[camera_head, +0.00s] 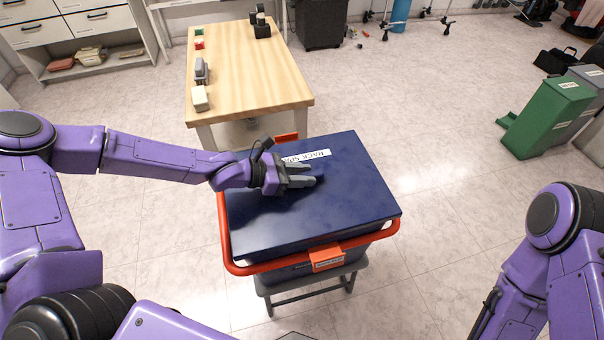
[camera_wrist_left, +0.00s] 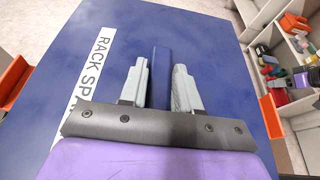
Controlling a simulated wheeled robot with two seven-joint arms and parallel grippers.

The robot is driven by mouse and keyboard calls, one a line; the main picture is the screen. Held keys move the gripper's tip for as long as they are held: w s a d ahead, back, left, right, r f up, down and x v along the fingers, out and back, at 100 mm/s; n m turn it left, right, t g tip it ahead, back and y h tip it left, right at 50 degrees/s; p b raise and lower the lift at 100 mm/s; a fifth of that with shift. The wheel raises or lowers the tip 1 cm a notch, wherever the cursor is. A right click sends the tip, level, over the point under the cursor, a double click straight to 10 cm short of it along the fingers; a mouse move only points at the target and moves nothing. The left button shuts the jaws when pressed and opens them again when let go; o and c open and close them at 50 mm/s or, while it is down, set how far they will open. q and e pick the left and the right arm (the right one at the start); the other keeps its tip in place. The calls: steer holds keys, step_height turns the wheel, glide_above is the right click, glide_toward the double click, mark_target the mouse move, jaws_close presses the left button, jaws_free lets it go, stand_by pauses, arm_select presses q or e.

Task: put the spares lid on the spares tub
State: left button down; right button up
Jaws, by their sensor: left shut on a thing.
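The spares lid (camera_head: 350,195) is a large dark blue slab with a white label reading "RACK SPA…", partly hidden by my gripper. It lies over the spares tub (camera_head: 290,274), whose dark blue wall shows below the lid's front edge. I cannot tell whether the lid is fully seated. My left gripper (camera_head: 302,175) is at the lid's middle, shut on its raised blue handle. In the left wrist view the handle (camera_wrist_left: 161,75) stands between the two grey fingers (camera_wrist_left: 158,85), beside the label. My right gripper is out of view; only its arm shows.
A red rail (camera_head: 224,232) runs around the tub, with orange latches at the front (camera_head: 327,258) and back (camera_head: 287,137). A grey stand (camera_head: 310,290) is underneath. A wooden table (camera_head: 245,70) with small items stands behind. Green bin (camera_head: 548,118) and open floor lie right.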

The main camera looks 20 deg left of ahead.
arm_select(q)
steer(key=c, duration=0.7)
jaws_free()
steer(key=shift+c, duration=0.2)
steer(key=p+v, duration=0.2)
steer(key=v, duration=0.3)
steer(key=p+v, duration=0.3)
steer(key=v, duration=0.2)
steer(key=shift+w+d+r+p, duration=0.1)
steer(key=shift+d+r+p, duration=0.1)
steer(key=shift+p, duration=0.15)
steer(key=shift+a, duration=0.25)
steer(key=shift+s+a+f, duration=0.1)
steer(key=shift+s+a, duration=0.05)
steer(key=shift+s, duration=0.1)
